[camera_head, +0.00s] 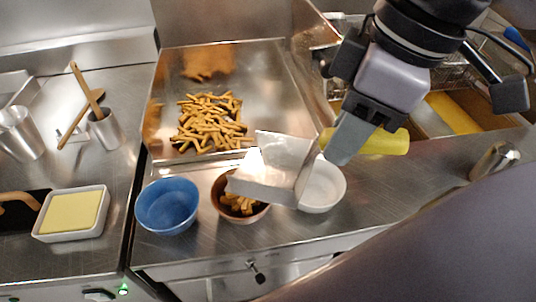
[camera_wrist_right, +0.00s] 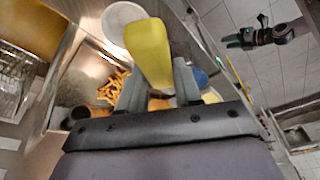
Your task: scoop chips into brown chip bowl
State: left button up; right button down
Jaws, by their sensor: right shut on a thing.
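My right gripper (camera_head: 348,142) is shut on the yellow handle (camera_head: 385,142) of a metal chip scoop (camera_head: 278,170). The handle also fills the middle of the right wrist view (camera_wrist_right: 151,55). The scoop hangs over the brown bowl (camera_head: 219,204), tilted, and covers part of it and of the white bowl. Several chips (camera_head: 242,203) show in the brown bowl below the scoop. A large pile of chips (camera_head: 210,122) lies in the metal chip tray (camera_head: 262,75) behind. My left gripper (camera_wrist_right: 240,40) shows small and dark at the upper right of the wrist view.
A blue bowl (camera_head: 167,206) stands left of the brown bowl, and a white bowl (camera_head: 323,186) right of it. A white tub (camera_head: 72,213) with yellow content and a metal utensil pot (camera_head: 106,130) are further left. Fryer baskets stand behind my right arm.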

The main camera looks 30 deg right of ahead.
aim_at(371, 152)
jog(key=shift+s+d+f+t+y+b, duration=0.5)
jog(key=shift+s+f+t+y+b, duration=0.15)
jog(key=shift+b, duration=1.05)
jog(key=shift+s+d+f+t+y+b, duration=0.5)
jog(key=shift+f+b, duration=0.2)
jog(key=shift+b, duration=1)
jog(key=shift+d, duration=0.1)
jog(key=shift+s+r, duration=0.1)
jog(key=shift+r, duration=0.15)
